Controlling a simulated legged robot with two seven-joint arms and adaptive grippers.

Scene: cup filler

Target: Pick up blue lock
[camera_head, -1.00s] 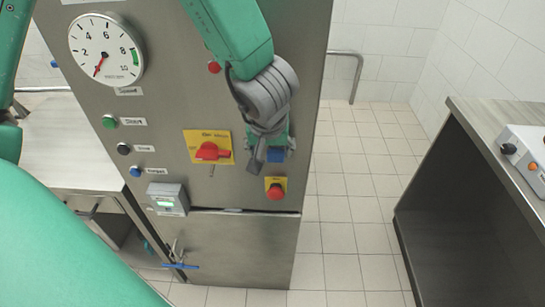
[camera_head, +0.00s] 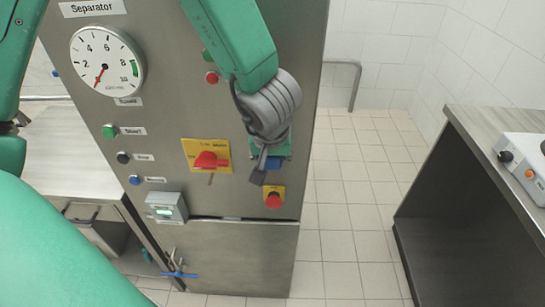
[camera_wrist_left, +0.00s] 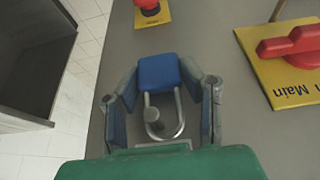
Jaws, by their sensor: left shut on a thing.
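The blue lock (camera_head: 273,164) is at the front of the steel cabinet, just above a red button on a yellow plate. In the left wrist view the blue lock body (camera_wrist_left: 158,72) and its metal shackle (camera_wrist_left: 164,117) sit between the two fingers. My left gripper (camera_head: 267,167), also in the left wrist view (camera_wrist_left: 161,82), is shut on the lock. A peg shows inside the shackle loop. I cannot tell whether the shackle is free of the peg. My right gripper is not in view.
The steel cabinet (camera_head: 240,260) carries a gauge (camera_head: 107,62), a red main switch (camera_head: 210,160), the red button (camera_head: 273,200) and several smaller buttons. A blue-handled valve (camera_head: 180,274) is below. A counter (camera_head: 470,140) stands at the right, with clear tiled floor between.

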